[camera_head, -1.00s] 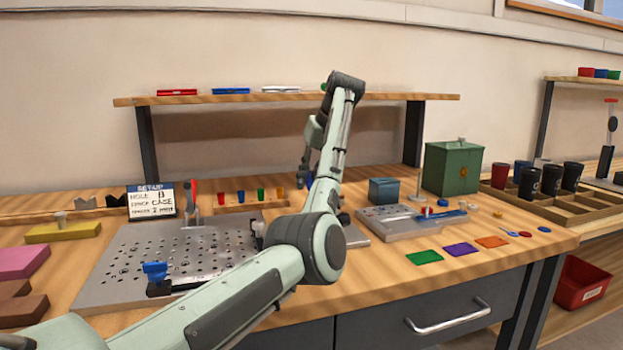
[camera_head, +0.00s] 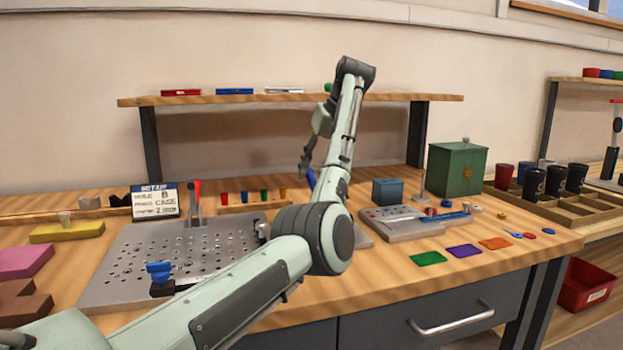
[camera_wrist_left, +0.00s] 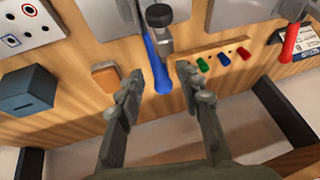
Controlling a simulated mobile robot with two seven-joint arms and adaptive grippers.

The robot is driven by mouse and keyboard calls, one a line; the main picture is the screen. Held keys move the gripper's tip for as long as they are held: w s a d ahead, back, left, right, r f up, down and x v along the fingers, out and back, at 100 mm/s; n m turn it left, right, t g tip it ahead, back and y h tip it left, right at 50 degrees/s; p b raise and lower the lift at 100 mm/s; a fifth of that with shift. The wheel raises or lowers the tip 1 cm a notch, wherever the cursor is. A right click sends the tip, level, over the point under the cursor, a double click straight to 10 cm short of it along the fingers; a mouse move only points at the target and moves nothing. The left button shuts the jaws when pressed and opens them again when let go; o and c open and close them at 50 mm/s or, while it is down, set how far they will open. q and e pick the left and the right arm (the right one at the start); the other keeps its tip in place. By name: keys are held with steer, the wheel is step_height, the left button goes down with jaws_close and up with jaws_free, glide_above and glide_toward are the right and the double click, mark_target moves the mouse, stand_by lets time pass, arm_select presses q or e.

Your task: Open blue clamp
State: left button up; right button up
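The blue clamp's handle (camera_head: 311,178) stands up behind my left arm in the head view, and the arm hides most of the clamp's body. In the left wrist view, the blue handle (camera_wrist_left: 157,66) leads from a metal clamp with a black tip (camera_wrist_left: 159,15) down into the space between the fingers. My left gripper (camera_wrist_left: 160,76) is open, with one finger on each side of the handle's end and visible gaps. In the head view, the left gripper (camera_head: 306,165) is small and close to the blue handle. My right gripper is not in view.
A red-handled clamp (camera_head: 196,196) stands on the perforated plate (camera_head: 130,250), which also carries a blue knob (camera_head: 159,268). Coloured pegs stand in a wooden rack (camera_wrist_left: 212,53). A blue box (camera_wrist_left: 27,91) is nearby. A shelf (camera_head: 250,98) spans behind.

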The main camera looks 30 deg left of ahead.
arm_select(q)
steer(key=v, duration=0.9)
